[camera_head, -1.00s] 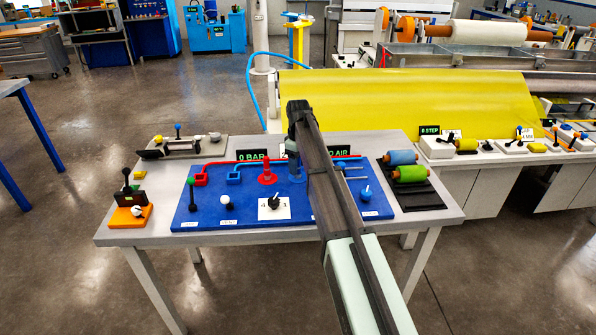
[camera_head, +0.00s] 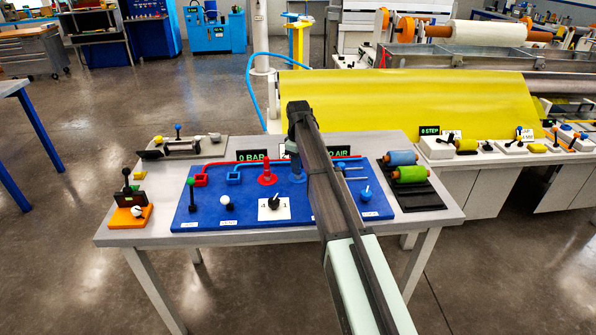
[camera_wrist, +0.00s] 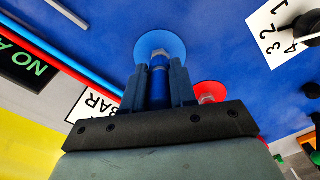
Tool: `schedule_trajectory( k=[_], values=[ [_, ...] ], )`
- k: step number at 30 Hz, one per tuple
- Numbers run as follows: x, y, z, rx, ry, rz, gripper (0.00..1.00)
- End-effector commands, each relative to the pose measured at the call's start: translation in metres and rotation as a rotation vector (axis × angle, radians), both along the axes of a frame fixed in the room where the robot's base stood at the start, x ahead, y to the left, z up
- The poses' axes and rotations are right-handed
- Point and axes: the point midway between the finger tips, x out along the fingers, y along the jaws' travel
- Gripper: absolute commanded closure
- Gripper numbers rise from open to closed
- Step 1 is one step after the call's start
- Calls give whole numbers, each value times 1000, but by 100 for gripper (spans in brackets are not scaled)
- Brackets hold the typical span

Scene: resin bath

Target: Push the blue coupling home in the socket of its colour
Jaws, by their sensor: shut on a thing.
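The blue coupling (camera_wrist: 158,88) is between the two fingers of my gripper (camera_wrist: 160,72) in the wrist view, and they are shut on it. Just past its end are a grey fitting (camera_wrist: 160,55) and a round blue socket flange (camera_wrist: 148,42) on the blue panel. The coupling is in line with this fitting; I cannot tell how deep it sits. In the head view the blue socket (camera_head: 297,178) shows at the back of the panel, partly beside my arm, which hides much of the gripper. A red fitting (camera_head: 267,172) stands just left of it.
The blue panel (camera_head: 240,216) carries a numbered dial (camera_head: 273,205), a green-topped lever (camera_head: 192,194), a white knob (camera_head: 226,200) and pipes. An orange block (camera_head: 128,218) is at the left. Coloured rollers (camera_head: 411,174) lie on a black tray at the right.

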Motion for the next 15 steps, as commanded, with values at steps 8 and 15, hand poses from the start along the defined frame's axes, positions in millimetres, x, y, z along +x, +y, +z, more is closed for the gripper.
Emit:
schedule_trajectory(
  k=[8, 15],
  values=[
    [1, 0, 9, 0, -1, 0, 100],
    [1, 0, 48, 0, -2, 0, 100]
  ],
)
